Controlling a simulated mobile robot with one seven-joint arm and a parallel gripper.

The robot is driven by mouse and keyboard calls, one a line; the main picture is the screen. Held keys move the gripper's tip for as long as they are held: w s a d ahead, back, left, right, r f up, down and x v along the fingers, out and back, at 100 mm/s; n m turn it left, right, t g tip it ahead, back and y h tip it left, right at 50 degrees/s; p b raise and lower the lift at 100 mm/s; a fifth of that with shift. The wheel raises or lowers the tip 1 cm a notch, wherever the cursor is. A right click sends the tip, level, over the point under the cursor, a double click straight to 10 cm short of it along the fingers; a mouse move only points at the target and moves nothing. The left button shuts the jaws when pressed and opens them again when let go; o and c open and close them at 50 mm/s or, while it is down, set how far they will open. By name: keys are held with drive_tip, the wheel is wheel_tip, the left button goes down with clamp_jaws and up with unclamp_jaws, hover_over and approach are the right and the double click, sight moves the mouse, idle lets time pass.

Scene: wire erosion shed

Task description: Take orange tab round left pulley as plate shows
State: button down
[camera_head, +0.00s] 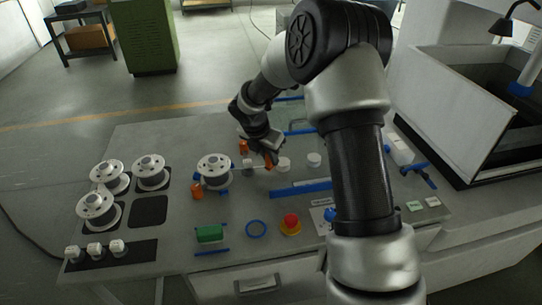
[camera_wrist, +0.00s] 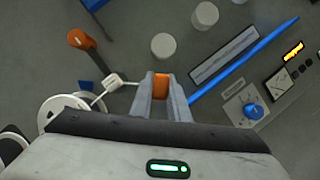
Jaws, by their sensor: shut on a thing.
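My gripper (camera_head: 268,160) is shut on the orange tab (camera_wrist: 161,86), which sits between its fingertips (camera_wrist: 160,92). In the wrist view a thin white wire runs from the spool (camera_wrist: 62,108) through a small white block (camera_wrist: 114,82) toward the tab. The left pulley (camera_wrist: 163,46) is a short white cylinder just beyond my fingertips, apart from them; it also shows in the head view (camera_head: 284,162). A second white pulley (camera_wrist: 205,15) stands farther right. A narrow plate (camera_wrist: 225,55) lies beside a blue strip; its markings are too small to read.
An orange-ended lever (camera_wrist: 80,40) stands left of my gripper. A long blue strip (camera_wrist: 245,62) and a blue knob (camera_wrist: 253,111) lie to the right. Several spare spools (camera_head: 150,172) stand at the table's left. A red button (camera_head: 291,222) is near the front.

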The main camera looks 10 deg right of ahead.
sight(270, 168)
drive_tip(key=shift+f+b, duration=2.2)
drive_tip(key=shift+f, duration=0.3)
drive_tip(key=shift+d+r+p, duration=0.1)
drive_tip(key=shift+d+p, duration=0.2)
drive_tip(key=shift+d, duration=0.3)
drive_tip(key=shift+d+p, duration=1.75)
drive_tip(key=shift+d, duration=3.4)
drive_tip(key=shift+w+p, duration=0.35)
drive_tip(key=shift+w, duration=0.1)
drive_tip(key=shift+w+p, duration=0.85)
drive_tip(key=shift+w, duration=2.2)
